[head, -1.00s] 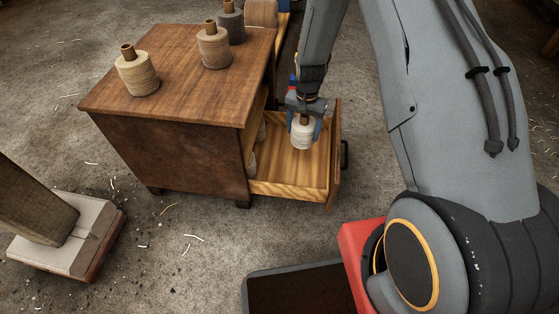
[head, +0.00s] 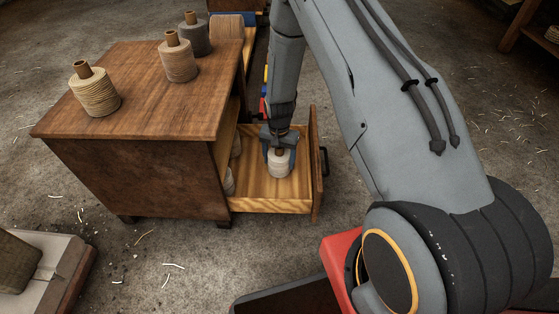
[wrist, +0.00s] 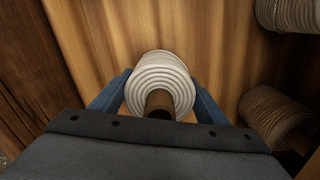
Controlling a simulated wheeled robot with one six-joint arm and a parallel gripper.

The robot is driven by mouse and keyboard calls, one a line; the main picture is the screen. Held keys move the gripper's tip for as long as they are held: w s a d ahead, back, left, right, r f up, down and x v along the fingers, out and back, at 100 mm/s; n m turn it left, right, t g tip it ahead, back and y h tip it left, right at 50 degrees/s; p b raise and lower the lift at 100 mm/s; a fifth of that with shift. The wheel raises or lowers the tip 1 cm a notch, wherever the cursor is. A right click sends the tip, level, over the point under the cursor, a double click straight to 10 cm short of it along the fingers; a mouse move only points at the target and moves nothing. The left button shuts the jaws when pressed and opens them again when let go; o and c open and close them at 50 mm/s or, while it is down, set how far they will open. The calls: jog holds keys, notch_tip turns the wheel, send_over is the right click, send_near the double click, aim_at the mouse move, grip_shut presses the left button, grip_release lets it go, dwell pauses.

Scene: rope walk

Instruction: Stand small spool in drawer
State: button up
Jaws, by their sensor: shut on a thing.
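The small spool (head: 279,165) is wound with off-white cord on a brown core. It is upright inside the open drawer (head: 290,193) of the wooden cabinet. My gripper (head: 279,154) is above it with its blue fingers shut on its sides. In the wrist view the spool (wrist: 160,82) sits between the two fingers, its core pointing toward the camera. The drawer floor (wrist: 215,40) shows around it. I cannot tell whether the spool's base touches the floor.
Other spools (wrist: 272,118) lie or stand deeper in the drawer, to the right in the wrist view. Several larger spools (head: 97,92) stand on the cabinet top (head: 140,95). The drawer front (head: 315,165) with its dark handle bounds the right side.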

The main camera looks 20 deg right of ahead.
jog(key=o, duration=1.3)
notch_tip(320, 180, up, 12)
jog(key=p, duration=0.4)
jog(key=shift+r+p, duration=0.15)
jog(key=shift+p, duration=0.25)
